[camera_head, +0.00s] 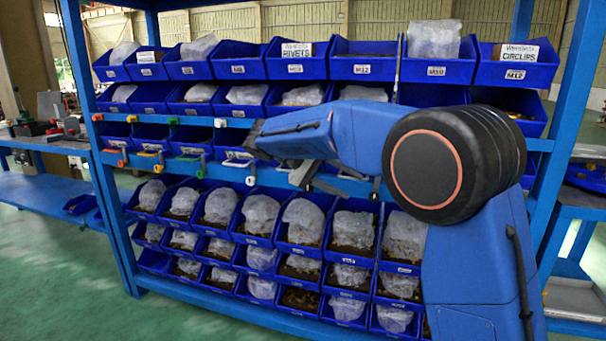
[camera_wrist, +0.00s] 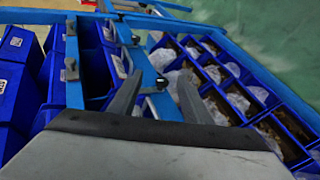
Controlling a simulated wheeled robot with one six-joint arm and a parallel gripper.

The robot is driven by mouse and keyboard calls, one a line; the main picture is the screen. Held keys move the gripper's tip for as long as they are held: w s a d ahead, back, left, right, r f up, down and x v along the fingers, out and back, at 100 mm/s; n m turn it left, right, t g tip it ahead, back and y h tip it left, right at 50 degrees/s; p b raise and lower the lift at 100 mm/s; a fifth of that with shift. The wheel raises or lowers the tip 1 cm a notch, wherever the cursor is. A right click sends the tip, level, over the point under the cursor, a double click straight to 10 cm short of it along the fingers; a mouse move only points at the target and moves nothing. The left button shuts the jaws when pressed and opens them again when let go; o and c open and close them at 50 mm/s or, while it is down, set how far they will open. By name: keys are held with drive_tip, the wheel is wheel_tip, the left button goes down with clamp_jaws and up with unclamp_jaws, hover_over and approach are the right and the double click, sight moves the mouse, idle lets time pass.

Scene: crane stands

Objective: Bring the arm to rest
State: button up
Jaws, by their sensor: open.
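My arm (camera_head: 365,135) reaches from the right across the front of the shelf in the head view, its end near the middle rail. My gripper (camera_wrist: 157,88) shows in the wrist view with its two grey fingers spread apart and nothing held between them. A blue rail (camera_wrist: 140,62) with small dark fittings lies behind the gap between the fingers. I cannot tell whether the fingers touch it. In the head view the fingers are hard to tell from the metal pieces hanging at the rail.
The blue rack (camera_head: 95,150) holds rows of blue bins (camera_head: 300,68), many with clear bags. Clips with red, orange and green parts (camera_head: 190,158) hang from its middle rail at left. A side bench (camera_head: 40,190) stands at far left. Green floor (camera_head: 90,295) is open in front.

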drive_tip(key=s+d+f+y, duration=0.2)
drive_tip(key=s+d+y, duration=0.1)
drive_tip(key=s+d, duration=0.55)
drive_tip(key=s+d+f+y, duration=0.2)
drive_tip(key=s+d+y, duration=0.1)
drive_tip(key=s+d, duration=0.5)
drive_tip(key=s+f+t+y, duration=0.2)
drive_tip(key=s+f, duration=0.4)
drive_tip(key=s, duration=0.5)
drive_tip(key=s+f+t+y, duration=0.1)
drive_tip(key=s+f+y, duration=0.3)
drive_tip(key=s, duration=0.7)
drive_tip(key=shift+s+d+f+t, duration=0.15)
drive_tip(key=shift+s+f+t, duration=0.2)
drive_tip(key=shift+f, duration=0.8)
drive_tip(key=shift+w, duration=0.1)
